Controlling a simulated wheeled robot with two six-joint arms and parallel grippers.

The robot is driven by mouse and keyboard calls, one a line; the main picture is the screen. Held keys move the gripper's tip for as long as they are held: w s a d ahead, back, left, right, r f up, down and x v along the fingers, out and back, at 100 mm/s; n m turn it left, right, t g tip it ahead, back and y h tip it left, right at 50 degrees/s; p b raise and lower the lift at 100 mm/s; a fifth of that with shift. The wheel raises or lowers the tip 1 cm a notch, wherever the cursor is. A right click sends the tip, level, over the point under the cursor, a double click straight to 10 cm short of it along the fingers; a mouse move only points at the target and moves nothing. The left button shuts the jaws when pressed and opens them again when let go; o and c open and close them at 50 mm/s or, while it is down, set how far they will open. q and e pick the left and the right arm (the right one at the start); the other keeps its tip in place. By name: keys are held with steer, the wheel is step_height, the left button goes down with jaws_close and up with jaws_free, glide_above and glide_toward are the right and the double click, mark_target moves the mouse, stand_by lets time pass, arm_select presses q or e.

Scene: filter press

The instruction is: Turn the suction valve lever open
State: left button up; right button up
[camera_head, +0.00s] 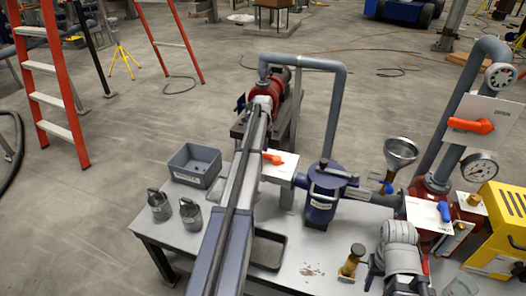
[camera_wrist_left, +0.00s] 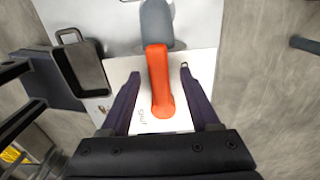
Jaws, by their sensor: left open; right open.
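The orange valve lever (camera_head: 272,158) sits in front of a white plate (camera_head: 283,170) left of the blue strainer; my left arm partly covers it in the head view. In the left wrist view the lever (camera_wrist_left: 160,85) runs from a grey rounded part at the top down over the white plate (camera_wrist_left: 140,108). My left gripper (camera_wrist_left: 160,74) is open, with one dark finger on each side of the lever and visible gaps to both. Small print on the plate is hard to read. In the head view this gripper is hidden by its arm.
A blue strainer (camera_head: 322,208) stands under the grey pipe (camera_head: 334,120). A grey bin (camera_head: 194,165) and two small canisters stand left of my arm. Another orange lever (camera_head: 471,126), a gauge (camera_head: 480,168) and a yellow box (camera_head: 500,228) are at the right. A red ladder stands behind.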

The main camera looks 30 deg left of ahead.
arm_select(q)
step_height(320, 180, up, 7)
steer(key=p, duration=0.6)
steer(key=shift+r+p, duration=0.15)
steer(key=shift+p, duration=0.25)
steer(key=s+d+n, duration=0.2)
steer(key=s+d, duration=0.3)
steer(key=d, duration=0.8)
steer(key=s+d+n, duration=0.2)
steer(key=s+d, duration=0.3)
steer(key=d, duration=0.7)
steer(key=s+d+n+y, duration=0.1)
steer(key=s+d+n, duration=0.6)
steer(key=s+d, duration=1.2)
steer(key=s, duration=0.3)
steer(key=shift+d+n, duration=0.3)
steer(key=shift+d, duration=0.05)
